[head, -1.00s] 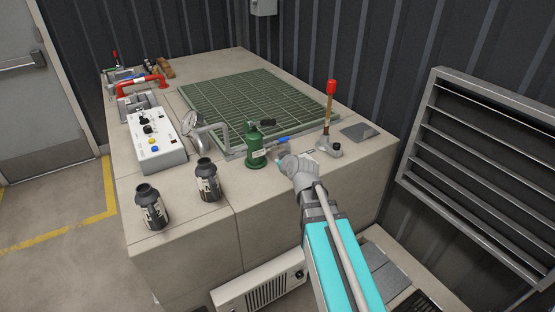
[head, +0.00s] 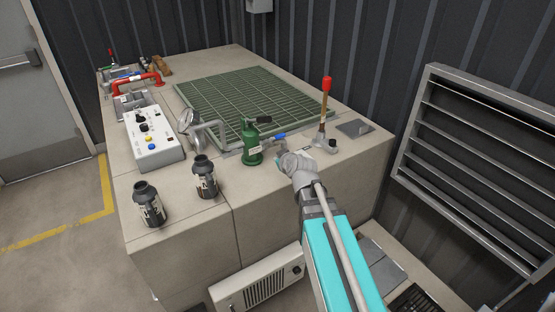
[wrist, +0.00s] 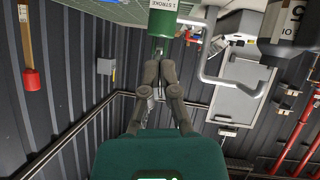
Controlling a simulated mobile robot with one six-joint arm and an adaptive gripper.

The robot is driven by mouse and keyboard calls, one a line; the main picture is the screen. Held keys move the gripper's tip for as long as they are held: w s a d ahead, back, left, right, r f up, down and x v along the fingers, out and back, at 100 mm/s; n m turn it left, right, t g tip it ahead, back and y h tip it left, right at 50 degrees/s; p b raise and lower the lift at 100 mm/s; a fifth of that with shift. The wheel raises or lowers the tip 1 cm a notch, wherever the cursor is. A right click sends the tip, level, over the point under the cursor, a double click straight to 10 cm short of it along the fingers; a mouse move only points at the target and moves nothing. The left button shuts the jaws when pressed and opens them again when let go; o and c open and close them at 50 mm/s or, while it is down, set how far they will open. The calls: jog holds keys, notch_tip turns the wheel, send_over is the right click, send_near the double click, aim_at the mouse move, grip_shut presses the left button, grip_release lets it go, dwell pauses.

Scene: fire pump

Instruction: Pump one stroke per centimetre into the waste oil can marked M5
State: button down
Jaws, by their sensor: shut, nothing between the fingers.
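The green hand pump (head: 252,143) stands upright near the front edge of the bench, with a black part at its top. In the wrist view its green body (wrist: 163,20) shows a label reading "1 STROKE". My gripper (wrist: 160,65) is shut and empty, its fingertips close to the pump in that view; contact cannot be told. In the head view my wrist, just right of the pump, mostly hides the fingers. Two dark cans, one at left (head: 150,205) and one nearer the pump (head: 205,178), stand upright. A dark can in the wrist view (wrist: 290,38) shows a partial label with a "5".
A control box (head: 154,138) and a bent grey pipe with a gauge (head: 188,122) stand left of the pump. A red-topped lever (head: 325,105) rises at right. A green grating (head: 250,100) lies behind.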

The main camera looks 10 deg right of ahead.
jog(key=s+f+m+g+h, duration=0.1)
jog(key=s+f+g, duration=0.2)
jog(key=s, duration=0.3)
jog(key=s+d+f+m+g, duration=0.1)
jog(key=s+f+m+g, duration=0.1)
jog(key=s+g, duration=0.3)
jog(key=s+f+m+g+h, duration=0.1)
jog(key=s+f+g, duration=0.3)
jog(key=s, duration=0.5)
jog(key=shift+s+d+f+m+h, duration=0.25)
jog(key=shift+d+f+m+h, duration=0.05)
jog(key=shift+d+f+m, duration=0.1)
jog(key=shift+a, duration=0.1)
